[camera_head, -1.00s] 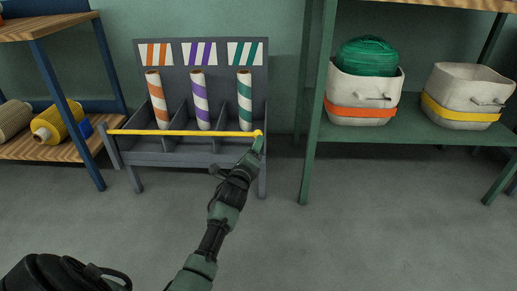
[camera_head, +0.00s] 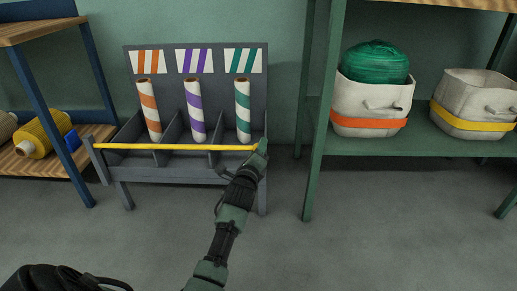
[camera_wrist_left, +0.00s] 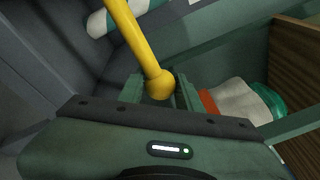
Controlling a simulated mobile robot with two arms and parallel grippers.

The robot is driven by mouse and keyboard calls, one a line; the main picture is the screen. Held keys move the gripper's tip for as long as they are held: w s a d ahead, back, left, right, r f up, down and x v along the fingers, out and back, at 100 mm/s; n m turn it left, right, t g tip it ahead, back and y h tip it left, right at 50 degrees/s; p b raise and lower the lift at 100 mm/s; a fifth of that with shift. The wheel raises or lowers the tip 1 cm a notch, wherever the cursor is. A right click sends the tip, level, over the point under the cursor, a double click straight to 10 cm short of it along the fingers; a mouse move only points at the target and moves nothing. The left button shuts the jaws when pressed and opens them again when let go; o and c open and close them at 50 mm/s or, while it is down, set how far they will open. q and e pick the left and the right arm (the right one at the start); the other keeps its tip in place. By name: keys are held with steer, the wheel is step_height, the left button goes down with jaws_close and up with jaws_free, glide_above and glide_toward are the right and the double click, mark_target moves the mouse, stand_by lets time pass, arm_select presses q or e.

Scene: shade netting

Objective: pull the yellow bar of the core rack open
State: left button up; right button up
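The core rack (camera_head: 196,62) is a dark grey stand with a slotted tray. Its yellow bar (camera_head: 170,147) lies level across the tray's front, in front of three striped cores. My left gripper (camera_head: 261,148) is at the bar's right end and covers it in the head view. In the left wrist view, the bar's rounded end (camera_wrist_left: 159,85) shows between the two fingers of my left gripper (camera_wrist_left: 160,92). The fingers stand apart with a small gap beside the knob; I see no firm grip.
A green shelf (camera_head: 322,120) with two pale baskets stands close to the right of the rack. A blue-legged wooden shelf (camera_head: 50,120) with yellow rolls stands at the left. The grey floor in front (camera_head: 380,240) is clear.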

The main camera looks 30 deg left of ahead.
arm_select(q)
jaws_close()
stand_by(1.2)
